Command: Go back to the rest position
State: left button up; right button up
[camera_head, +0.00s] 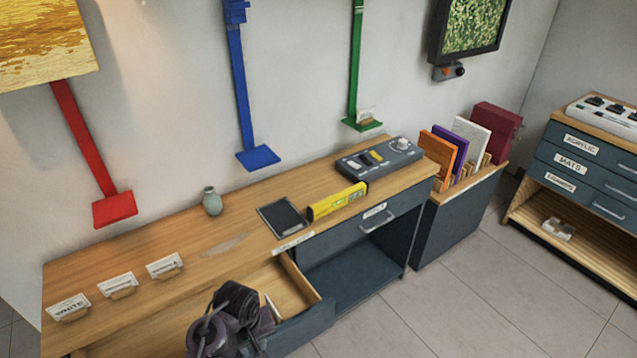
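A dark gripper and wrist (235,318), which I take to be my left one, show at the bottom, left of the middle. They are in front of and partly over an open wooden drawer (285,282) of the desk. The fingers are dark and crowded together, so I cannot tell whether they are open or shut, or whether they touch the drawer front (305,328). My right gripper is not in view.
The wooden desk (215,238) carries a green vase (211,201), a black tablet (283,218), a yellow box (337,201), a grey control panel (380,158) and label cards (117,285). A labelled drawer cabinet (580,165) stands right. Tiled floor (470,270) is clear between.

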pick_arm(q)
jog(key=s+a+r+m+t, duration=0.2)
jog(key=s+r+m, duration=0.2)
jog(key=s+r, duration=0.2)
jog(key=s+a+r+m+t, duration=0.1)
jog(key=s+a+r+m, duration=0.2)
jog(key=s+r, duration=0.3)
notch_tip(320, 180, down, 31)
jog(key=s+g, duration=0.1)
jog(key=s, duration=0.2)
jog(key=s+a+f, duration=0.1)
jog(key=s+f, duration=0.7)
jog(key=s, duration=0.1)
jog(key=s+a+f+g, duration=0.1)
jog(key=s+a+f, duration=0.1)
jog(key=s+f, duration=0.7)
jog(key=shift+s+a+f+m+g+b, duration=0.15)
jog(key=shift+s+a+m+g+b, duration=0.15)
jog(key=shift+s+m, duration=0.15)
